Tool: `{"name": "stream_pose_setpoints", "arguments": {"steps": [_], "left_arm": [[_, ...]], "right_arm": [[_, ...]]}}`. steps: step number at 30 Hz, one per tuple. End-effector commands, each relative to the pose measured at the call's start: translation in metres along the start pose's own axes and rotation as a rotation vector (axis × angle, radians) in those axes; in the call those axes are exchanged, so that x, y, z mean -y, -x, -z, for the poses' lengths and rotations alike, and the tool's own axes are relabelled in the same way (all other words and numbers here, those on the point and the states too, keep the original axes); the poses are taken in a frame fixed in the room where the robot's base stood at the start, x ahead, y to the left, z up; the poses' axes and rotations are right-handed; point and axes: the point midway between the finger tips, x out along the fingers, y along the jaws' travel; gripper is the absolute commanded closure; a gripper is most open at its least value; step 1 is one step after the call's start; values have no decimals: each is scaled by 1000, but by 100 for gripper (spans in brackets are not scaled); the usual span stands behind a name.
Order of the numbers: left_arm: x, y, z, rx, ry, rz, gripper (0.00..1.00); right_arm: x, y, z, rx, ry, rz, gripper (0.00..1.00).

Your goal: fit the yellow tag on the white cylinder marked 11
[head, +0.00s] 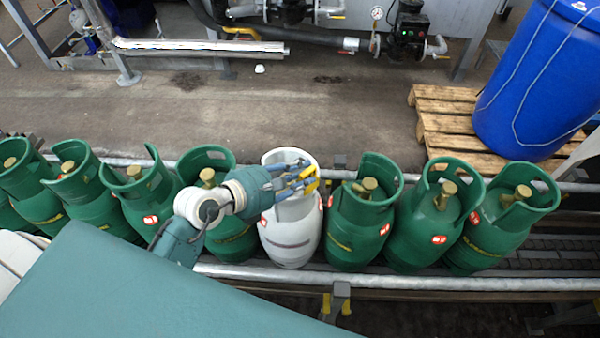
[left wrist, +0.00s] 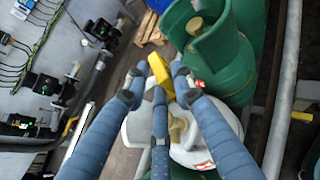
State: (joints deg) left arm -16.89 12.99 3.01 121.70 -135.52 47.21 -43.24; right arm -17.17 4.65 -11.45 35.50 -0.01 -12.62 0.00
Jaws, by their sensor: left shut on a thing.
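The white cylinder (head: 288,238) stands upright in the row on the conveyor, between green cylinders. It has a red-and-white label whose number I cannot read. My left gripper (head: 296,182) is over its open collar, shut on the yellow tag (head: 312,186). In the left wrist view, the fingers hold the yellow tag (left wrist: 160,72) at their tips, above the white cylinder (left wrist: 222,118) and beside its brass valve (left wrist: 179,126). I cannot tell whether the tag touches the collar or valve. My right gripper is not in view.
Green cylinders stand close on both sides, one at the right (head: 361,222) and one at the left (head: 232,235). A metal rail (head: 420,282) runs along the conveyor's near side. A blue drum (head: 535,85) stands on a wooden pallet (head: 440,105) beyond. The floor behind is mostly clear.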

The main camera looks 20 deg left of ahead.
Motion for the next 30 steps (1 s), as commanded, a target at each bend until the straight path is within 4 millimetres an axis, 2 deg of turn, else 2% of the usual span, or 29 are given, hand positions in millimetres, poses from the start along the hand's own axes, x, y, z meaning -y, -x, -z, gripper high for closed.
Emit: {"name": "stream_pose_setpoints", "arguments": {"steps": [30], "left_arm": [[0, 1, -1, 0, -7, -1, 95]], "right_arm": [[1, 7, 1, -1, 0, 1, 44]]}}
